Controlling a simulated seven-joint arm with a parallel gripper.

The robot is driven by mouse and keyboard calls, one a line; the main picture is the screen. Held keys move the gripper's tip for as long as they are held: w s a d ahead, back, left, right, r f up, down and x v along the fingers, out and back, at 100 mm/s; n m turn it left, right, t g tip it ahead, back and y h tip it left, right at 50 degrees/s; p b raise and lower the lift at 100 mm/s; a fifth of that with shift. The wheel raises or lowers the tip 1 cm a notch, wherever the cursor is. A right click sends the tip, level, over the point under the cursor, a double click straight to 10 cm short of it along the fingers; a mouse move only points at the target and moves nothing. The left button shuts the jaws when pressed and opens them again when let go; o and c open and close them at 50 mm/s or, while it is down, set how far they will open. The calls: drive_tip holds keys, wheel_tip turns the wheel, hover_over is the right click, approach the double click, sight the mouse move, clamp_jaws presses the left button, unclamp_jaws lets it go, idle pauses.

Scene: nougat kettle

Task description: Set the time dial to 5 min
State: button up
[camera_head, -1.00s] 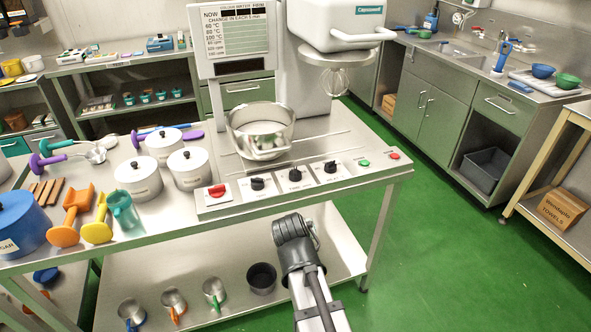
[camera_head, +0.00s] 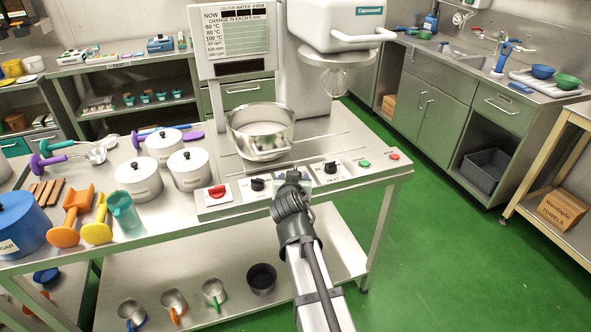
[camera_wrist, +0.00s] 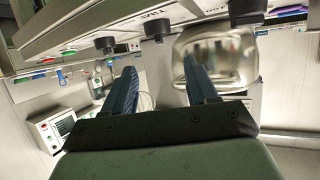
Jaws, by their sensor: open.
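The control panel (camera_head: 232,198) lies along the front of the steel table, below the mixer bowl. The dial labels are too small to read there, so I cannot tell the time setting. In the wrist view my gripper (camera_wrist: 160,64) is open, its two fingers apart and empty. Black dials show beyond the fingertips, including a middle one (camera_wrist: 157,28) above the gap. I see no finger touching a dial.
A red switch (camera_head: 217,191) is at the panel's left, a green button (camera_head: 364,163) and red button (camera_head: 394,156) at its right. The mixer bowl (camera_head: 260,130) stands just behind. White lidded pots (camera_head: 139,178) stand left. A notice board (camera_head: 236,35) is above.

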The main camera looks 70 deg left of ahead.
sight(295, 169)
drive_tip(key=x, duration=1.1)
drive_tip(key=shift+w+a+f, duration=0.1)
drive_tip(key=shift+a+f, duration=0.05)
drive_tip(key=shift+a, duration=0.1)
drive_tip(key=shift+c, duration=0.3)
drive_tip(key=c, duration=0.8)
